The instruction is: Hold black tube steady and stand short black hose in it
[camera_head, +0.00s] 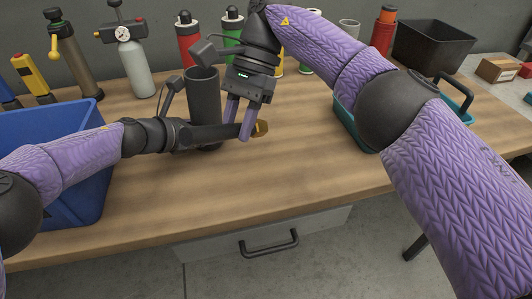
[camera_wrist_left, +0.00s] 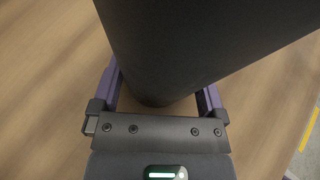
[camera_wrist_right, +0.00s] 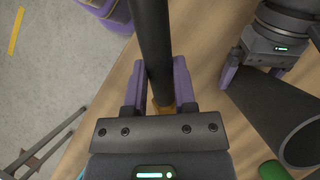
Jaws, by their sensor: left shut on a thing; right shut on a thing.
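The black tube (camera_head: 203,92) stands upright on the wooden table, open end up. My left gripper (camera_head: 198,136) reaches in from the left and is shut on its lower part; in the left wrist view the tube (camera_wrist_left: 185,45) fills the space between the purple fingers. My right gripper (camera_head: 240,128) points down just right of the tube. It is shut on the short black hose (camera_wrist_right: 151,45) near its brass-coloured end (camera_head: 262,128). The hose lies roughly level in front of the tube, outside it. The tube's open mouth (camera_wrist_right: 303,145) shows in the right wrist view.
A blue bin (camera_head: 85,130) stands at the left and a teal crate (camera_head: 346,122) at the right, partly behind my right arm. Bottles and extinguishers, such as a grey cylinder (camera_head: 136,68), line the back. The front middle of the table is clear.

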